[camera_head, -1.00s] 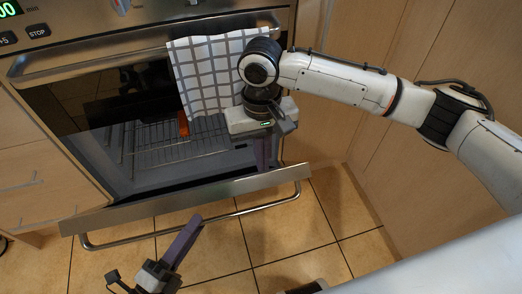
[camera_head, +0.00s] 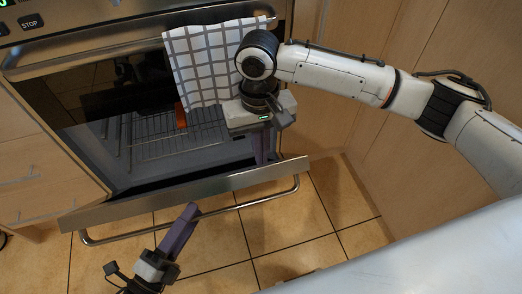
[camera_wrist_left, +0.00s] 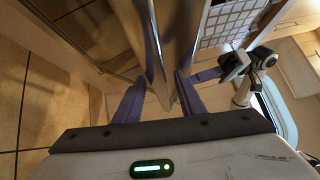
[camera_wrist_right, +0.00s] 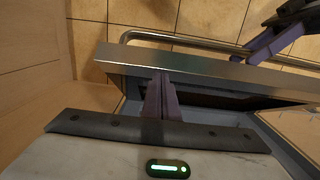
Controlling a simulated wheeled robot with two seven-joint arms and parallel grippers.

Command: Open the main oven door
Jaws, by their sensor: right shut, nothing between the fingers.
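The main oven door (camera_head: 190,193) is partly open and tilted down toward me, with its long metal handle (camera_head: 240,206) along the outer side. It also shows in the right wrist view (camera_wrist_right: 205,76). My right gripper (camera_head: 260,150) is at the door's right end, reaching into the opening on its inner side. Its fingers are together and empty in the right wrist view (camera_wrist_right: 161,84). My left gripper (camera_head: 190,212) is low in front of the handle. In the left wrist view its fingers are apart (camera_wrist_left: 160,95), with metal bars between them. I cannot tell whether they touch.
A checked towel (camera_head: 210,70) hangs from the upper handle (camera_head: 100,60) above the opening. A wire rack (camera_head: 165,140) shows inside the oven. Wooden cabinets stand on both sides (camera_head: 345,90). The tiled floor (camera_head: 290,225) in front is clear.

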